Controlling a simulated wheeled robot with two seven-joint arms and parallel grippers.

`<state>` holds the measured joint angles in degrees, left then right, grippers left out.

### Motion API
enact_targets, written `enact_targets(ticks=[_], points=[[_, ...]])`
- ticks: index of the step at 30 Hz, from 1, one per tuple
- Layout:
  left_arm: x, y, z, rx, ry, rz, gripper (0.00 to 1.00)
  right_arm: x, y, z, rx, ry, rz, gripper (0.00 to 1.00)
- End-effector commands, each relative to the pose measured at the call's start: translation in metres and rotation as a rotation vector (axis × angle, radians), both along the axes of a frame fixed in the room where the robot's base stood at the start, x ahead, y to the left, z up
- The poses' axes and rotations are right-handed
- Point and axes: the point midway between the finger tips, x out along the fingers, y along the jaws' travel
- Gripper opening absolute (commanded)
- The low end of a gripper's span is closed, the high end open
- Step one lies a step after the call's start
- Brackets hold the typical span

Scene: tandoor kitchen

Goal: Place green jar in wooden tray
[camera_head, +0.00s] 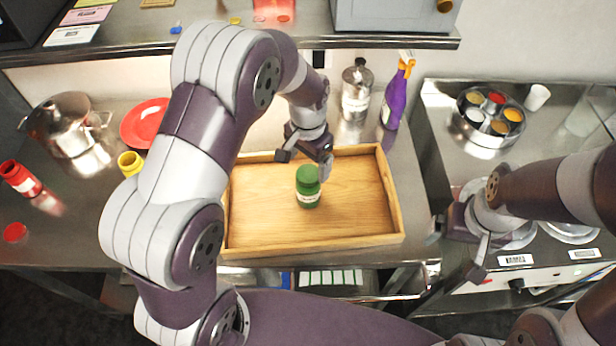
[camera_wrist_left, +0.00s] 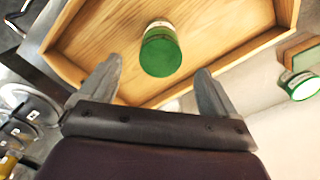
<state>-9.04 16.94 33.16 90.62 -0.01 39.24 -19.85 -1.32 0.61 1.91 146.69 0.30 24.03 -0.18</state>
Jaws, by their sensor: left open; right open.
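The green jar (camera_head: 308,186) stands upright inside the wooden tray (camera_head: 350,237), near its middle. In the left wrist view the green jar (camera_wrist_left: 160,52) is ahead of the fingers, on the floor of the wooden tray (camera_wrist_left: 225,25). My left gripper (camera_head: 304,158) is open and empty, just behind the jar and apart from it; its spread fingers also show in the left wrist view (camera_wrist_left: 155,85). My right gripper (camera_head: 475,250) is open and empty, to the right of the tray by the neighbouring counter.
A red plate (camera_head: 146,123), a metal pot (camera_head: 64,125) and a yellow container (camera_head: 130,163) are to the left. A round spice tin (camera_head: 489,116) sits on the right counter.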

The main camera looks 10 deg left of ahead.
Motion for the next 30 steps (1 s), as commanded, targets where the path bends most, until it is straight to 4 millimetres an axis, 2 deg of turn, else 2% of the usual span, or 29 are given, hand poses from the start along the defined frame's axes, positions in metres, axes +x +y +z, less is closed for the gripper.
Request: enact_targets(ticks=[5,7,8,12,15,18,21,30], points=[[-0.002,0.001,0.020,0.000,-0.002,0.008,0.91,0.000,0.000,-0.006,0.000,0.000,0.000,0.98],[-0.014,0.008,0.030,-0.002,-0.012,0.054,0.91,0.000,0.000,-0.006,0.000,0.000,0.000,0.98],[-0.023,0.013,0.035,-0.004,-0.020,0.087,0.91,0.000,0.000,-0.006,0.000,0.000,0.000,0.98],[-0.080,0.038,0.054,-0.019,-0.072,0.287,0.91,0.000,0.000,-0.005,0.000,0.000,0.000,0.98],[-0.119,0.049,0.059,-0.028,-0.101,0.403,0.91,0.000,0.000,-0.005,0.000,0.000,0.000,0.98],[-0.142,0.054,0.059,-0.034,-0.116,0.469,0.91,0.000,0.000,-0.005,0.000,0.000,0.000,0.98],[-0.148,0.055,0.058,-0.035,-0.117,0.487,0.91,0.000,0.000,-0.005,0.000,0.000,0.000,0.98],[-0.148,0.055,0.058,-0.035,-0.115,0.483,0.91,0.000,0.000,-0.005,0.000,0.000,0.000,0.98]])
